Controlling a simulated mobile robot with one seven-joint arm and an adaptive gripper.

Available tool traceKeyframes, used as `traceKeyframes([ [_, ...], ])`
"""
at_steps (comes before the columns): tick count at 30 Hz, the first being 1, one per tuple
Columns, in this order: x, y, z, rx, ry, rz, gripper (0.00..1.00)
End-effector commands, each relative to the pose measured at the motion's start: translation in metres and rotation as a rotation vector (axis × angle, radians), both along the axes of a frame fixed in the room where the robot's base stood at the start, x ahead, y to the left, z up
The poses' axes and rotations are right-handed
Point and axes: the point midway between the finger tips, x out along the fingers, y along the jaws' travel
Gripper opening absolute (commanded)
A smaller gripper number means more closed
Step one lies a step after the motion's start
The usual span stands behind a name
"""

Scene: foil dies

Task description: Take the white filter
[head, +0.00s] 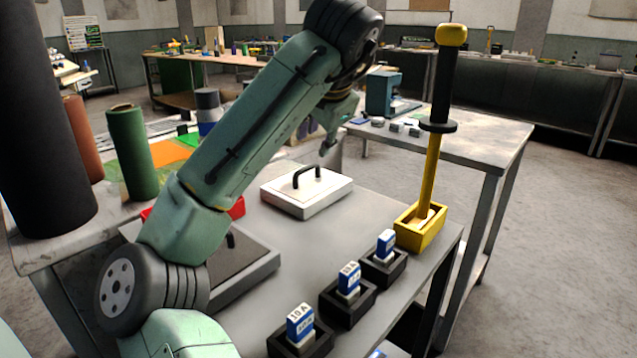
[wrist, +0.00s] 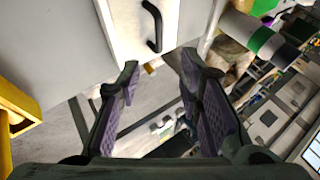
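The white filter (head: 306,197) is a flat white block with a black bar handle (head: 307,172) on top. It lies on the grey table, towards its far side. The filter (wrist: 122,30) also shows at the top of the wrist view, with its handle (wrist: 153,25) beyond my fingertips. My gripper (head: 327,148) is above the table, just behind and to the right of the handle in the head view, apart from it. In the wrist view my gripper (wrist: 156,72) is open, with nothing between its purple-padded fingers. My arm crosses the head view and hides part of the table.
A dark flat block (head: 250,265) lies left of the filter, partly behind my arm. A yellow box (head: 420,232) with a tall black and yellow tool stands at the right edge. Several small black holders (head: 348,306) with blue-white blocks line the front right. A green roll (head: 132,155) stands left.

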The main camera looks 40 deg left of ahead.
Motion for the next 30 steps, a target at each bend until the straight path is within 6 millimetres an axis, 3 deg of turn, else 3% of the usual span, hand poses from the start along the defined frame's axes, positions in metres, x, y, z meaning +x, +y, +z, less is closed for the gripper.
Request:
traceKeyframes([
  [6,0.014,0.017,-0.027,-0.002,0.002,0.001,0.33],
  [14,0.024,0.027,-0.044,0.000,0.000,0.001,0.33],
  [22,0.040,0.044,-0.074,-0.001,0.000,0.000,0.33],
  [30,0.043,0.047,-0.081,-0.001,-0.003,-0.001,0.33],
])
